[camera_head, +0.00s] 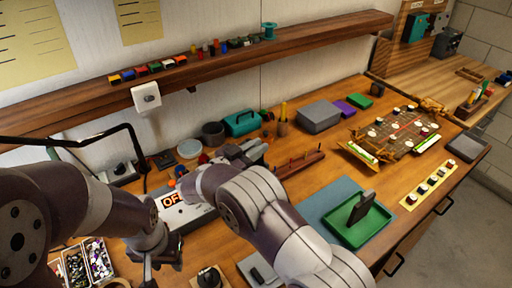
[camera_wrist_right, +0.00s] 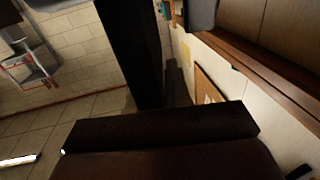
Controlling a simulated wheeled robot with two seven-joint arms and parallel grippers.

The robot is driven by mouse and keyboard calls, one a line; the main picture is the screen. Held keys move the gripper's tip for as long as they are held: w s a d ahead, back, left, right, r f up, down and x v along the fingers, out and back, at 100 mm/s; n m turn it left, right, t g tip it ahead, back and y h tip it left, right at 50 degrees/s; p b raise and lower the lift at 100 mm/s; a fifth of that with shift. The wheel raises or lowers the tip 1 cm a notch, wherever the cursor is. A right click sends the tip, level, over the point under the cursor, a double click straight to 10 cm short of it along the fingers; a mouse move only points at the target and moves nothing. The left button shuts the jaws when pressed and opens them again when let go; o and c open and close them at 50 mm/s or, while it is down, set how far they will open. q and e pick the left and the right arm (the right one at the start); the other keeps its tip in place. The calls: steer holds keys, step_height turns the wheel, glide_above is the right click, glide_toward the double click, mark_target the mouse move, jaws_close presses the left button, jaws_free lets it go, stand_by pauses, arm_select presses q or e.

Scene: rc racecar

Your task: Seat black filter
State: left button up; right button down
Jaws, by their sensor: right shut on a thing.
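My right arm reaches in from the bottom centre of the head view and bends up and left. Its gripper (camera_head: 248,153), partly hidden behind the arm, is over the back of the bench. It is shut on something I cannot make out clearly. Large dark shapes (camera_wrist_right: 160,125) fill the near part of the right wrist view; I cannot tell filter from finger there.
A teal box (camera_head: 240,122) and a grey box (camera_head: 319,116) stand at the back. A wooden rack (camera_head: 300,164) lies mid-bench. A yellow strip (camera_head: 430,185) and a small track scene are on the right. Part bins (camera_head: 76,267) sit front left. A wooden shelf (camera_head: 220,69) overhangs the back.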

steer(key=shift+f+b, duration=1.3)
steer(key=shift+f, duration=0.75)
steer(key=shift+r, duration=0.15)
steer(key=shift+r+p, duration=2.5)
steer(key=shift+r, duration=1.15)
